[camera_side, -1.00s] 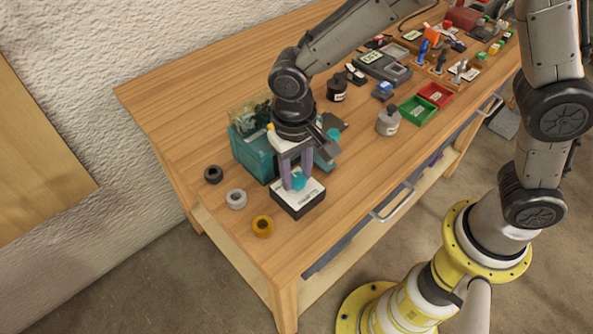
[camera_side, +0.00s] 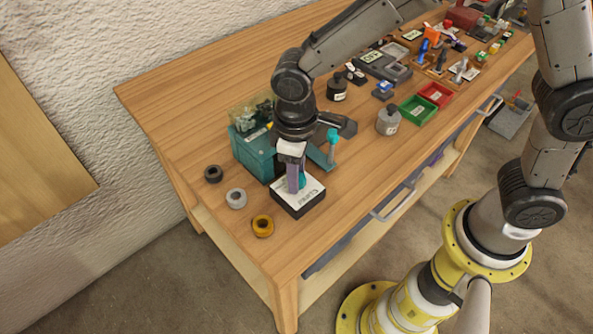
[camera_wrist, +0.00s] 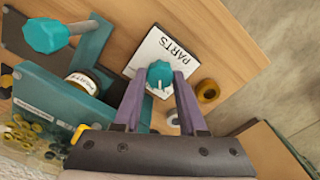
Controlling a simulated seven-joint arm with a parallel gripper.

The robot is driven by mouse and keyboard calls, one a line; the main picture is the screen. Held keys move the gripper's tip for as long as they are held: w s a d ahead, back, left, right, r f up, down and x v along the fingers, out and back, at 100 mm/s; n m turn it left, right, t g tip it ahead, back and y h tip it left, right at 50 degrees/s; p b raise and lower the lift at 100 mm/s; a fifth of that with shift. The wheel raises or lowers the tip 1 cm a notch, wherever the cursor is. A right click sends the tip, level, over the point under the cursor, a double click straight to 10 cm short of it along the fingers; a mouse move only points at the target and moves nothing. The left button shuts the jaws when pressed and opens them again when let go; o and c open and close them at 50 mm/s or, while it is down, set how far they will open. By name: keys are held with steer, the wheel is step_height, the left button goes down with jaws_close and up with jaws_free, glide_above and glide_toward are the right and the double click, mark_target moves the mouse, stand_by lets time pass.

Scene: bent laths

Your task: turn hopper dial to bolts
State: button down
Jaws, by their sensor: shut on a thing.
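The dial is a teal knob (camera_wrist: 160,74) on a low dark box with a white plate (camera_side: 308,195). The plate (camera_wrist: 150,50) reads "PARTS" in the wrist view; its finer markings are unreadable. A small white mark shows on the knob. My gripper (camera_side: 296,188) points down and is shut on the knob, with a purple finger on each side in the wrist view (camera_wrist: 157,82). The teal hopper (camera_side: 252,155) stands just behind, with a clear bin of small dark parts on top (camera_wrist: 35,135). Its teal-knobbed lever (camera_side: 333,137) stands to the right of my gripper.
A grey weight (camera_side: 388,121), a green tray (camera_side: 417,110) and a red tray (camera_side: 436,95) stand farther right. The bench front is clear.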

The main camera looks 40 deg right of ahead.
steer(key=shift+n, duration=0.7)
steer(key=shift+c, duration=2.3)
jaws_free()
step_height(320, 180, up, 14)
steer(key=shift+s+a, duration=0.15)
